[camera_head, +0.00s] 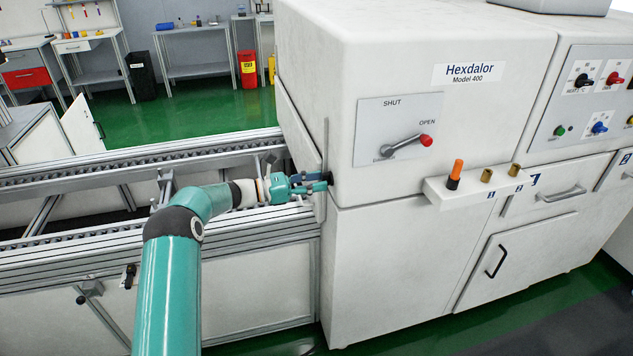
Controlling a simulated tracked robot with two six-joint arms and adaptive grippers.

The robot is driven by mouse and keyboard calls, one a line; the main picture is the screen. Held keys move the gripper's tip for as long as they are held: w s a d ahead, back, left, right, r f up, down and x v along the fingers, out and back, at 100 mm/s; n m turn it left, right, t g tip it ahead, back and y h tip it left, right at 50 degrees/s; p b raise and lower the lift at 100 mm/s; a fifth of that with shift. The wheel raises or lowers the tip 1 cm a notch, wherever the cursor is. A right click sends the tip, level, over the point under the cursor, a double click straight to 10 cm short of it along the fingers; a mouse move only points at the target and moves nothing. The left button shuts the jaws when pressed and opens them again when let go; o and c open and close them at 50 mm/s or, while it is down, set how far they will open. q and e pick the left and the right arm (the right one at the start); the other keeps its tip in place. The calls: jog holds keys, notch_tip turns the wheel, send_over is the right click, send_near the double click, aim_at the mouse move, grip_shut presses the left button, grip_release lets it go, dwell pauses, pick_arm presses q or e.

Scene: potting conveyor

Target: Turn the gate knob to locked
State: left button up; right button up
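A small black knob (329,177) sticks out at the left edge of the white machine, beside the conveyor; I take it to be the gate knob. My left gripper (321,182) reaches it from the left, with its fingertips at the knob. The fingers look slightly apart, and I cannot tell whether they are closed on it. The fingers partly cover the knob, and its locked or unlocked position cannot be read. My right gripper is not in view.
The roller conveyor (120,165) runs into the machine (400,265) from the left. On the machine front are a SHUT/OPEN lever with a red end (426,141), a small shelf (470,187) holding an orange-handled item (455,172), and a button panel (590,100).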

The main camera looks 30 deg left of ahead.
pick_arm(q)
jog(key=v, duration=1.1)
jog(key=shift+a, duration=0.15)
jog(key=shift+s, duration=0.1)
